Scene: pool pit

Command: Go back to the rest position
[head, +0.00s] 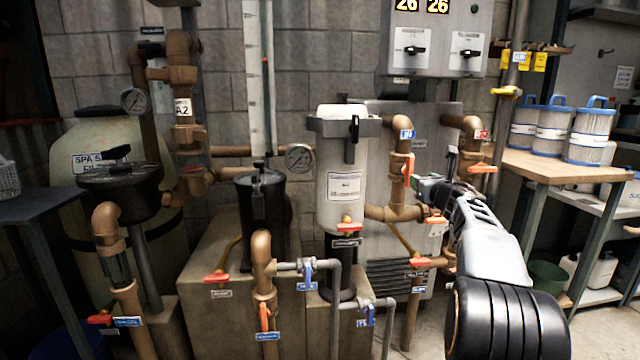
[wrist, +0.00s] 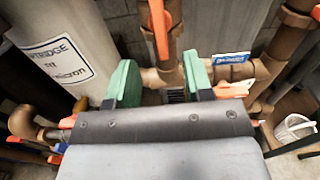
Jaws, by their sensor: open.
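My gripper (head: 432,187) is in front of the copper pipes to the right of the white cartridge filter housing (head: 341,185). In the wrist view my gripper (wrist: 160,88) shows two green fingers spread apart, with nothing held between them. Behind the fingers are a copper pipe joint and an orange valve handle (wrist: 159,28). The same upright orange handle seems to show in the head view (head: 408,168). I cannot tell whether a finger touches the pipe. The labelled filter housing (wrist: 62,50) stands left of the fingers in the wrist view.
Pipes with several orange and blue valve handles fill the front. A black pump pot (head: 262,215) stands left of the housing. A wooden bench (head: 560,167) with blue-and-white filter cartridges (head: 553,130) is at the right. A control box (head: 437,38) hangs above. Some floor (head: 605,330) is bare at lower right.

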